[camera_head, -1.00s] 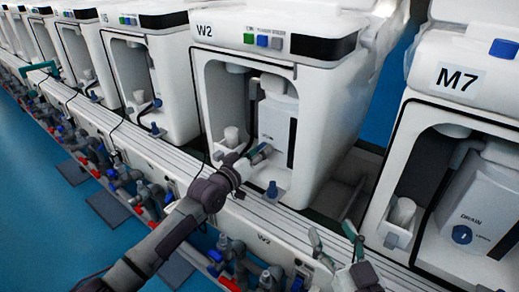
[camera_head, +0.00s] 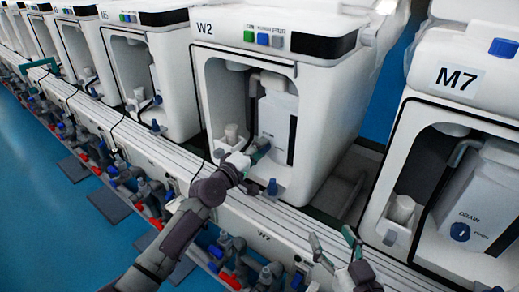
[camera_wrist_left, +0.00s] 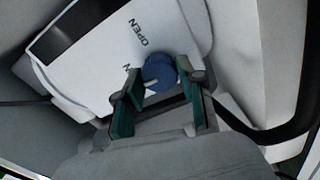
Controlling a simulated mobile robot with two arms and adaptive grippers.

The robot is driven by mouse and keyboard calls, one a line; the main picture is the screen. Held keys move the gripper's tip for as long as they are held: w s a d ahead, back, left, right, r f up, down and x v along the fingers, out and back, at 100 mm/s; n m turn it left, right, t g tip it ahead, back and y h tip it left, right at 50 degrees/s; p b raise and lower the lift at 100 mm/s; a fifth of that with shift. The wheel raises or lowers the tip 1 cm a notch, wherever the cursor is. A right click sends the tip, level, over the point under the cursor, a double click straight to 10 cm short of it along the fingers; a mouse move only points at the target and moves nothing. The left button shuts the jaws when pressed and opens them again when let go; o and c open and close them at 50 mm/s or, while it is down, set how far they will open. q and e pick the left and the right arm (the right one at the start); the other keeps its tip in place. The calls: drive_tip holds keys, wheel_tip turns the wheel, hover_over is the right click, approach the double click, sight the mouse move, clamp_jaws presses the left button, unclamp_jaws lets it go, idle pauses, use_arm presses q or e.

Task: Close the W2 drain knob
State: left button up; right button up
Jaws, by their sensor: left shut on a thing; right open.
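The W2 unit (camera_head: 345,110) stands in the middle of the head view, with a white drain box (camera_head: 277,115) inside its recess. The blue drain knob (camera_wrist_left: 158,72) shows in the left wrist view, with a pale pointer mark on its face and the word OPEN printed beside it. My left gripper (camera_head: 259,150) reaches into the recess, and in the wrist view (camera_wrist_left: 158,90) its green-padded fingers are shut on the knob, one on each side. In the head view the gripper hides the knob. My right gripper (camera_head: 332,241) is open and empty, low in front of the bench.
A white cup (camera_head: 231,133) stands left in the W2 recess, and a small blue fitting (camera_head: 272,187) sits at its front edge. The M7 unit (camera_head: 480,110) is at the right. Pipes and valves (camera_head: 235,262) run below the bench.

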use_arm(q)
drive_tip(key=shift+n, duration=0.4)
use_arm(e)
drive_tip(key=shift+s+d+f+g, duration=0.1)
drive_tip(key=shift+s+f+g, duration=0.05)
drive_tip(key=shift+f+g, duration=0.2)
use_arm(q)
drive_tip(key=o, duration=1.1)
drive_tip(key=shift+a, duration=0.1)
drive_tip(key=shift+o, duration=0.2)
use_arm(e)
drive_tip(key=shift+r, duration=0.1)
use_arm(q)
drive_tip(key=v, duration=1.2)
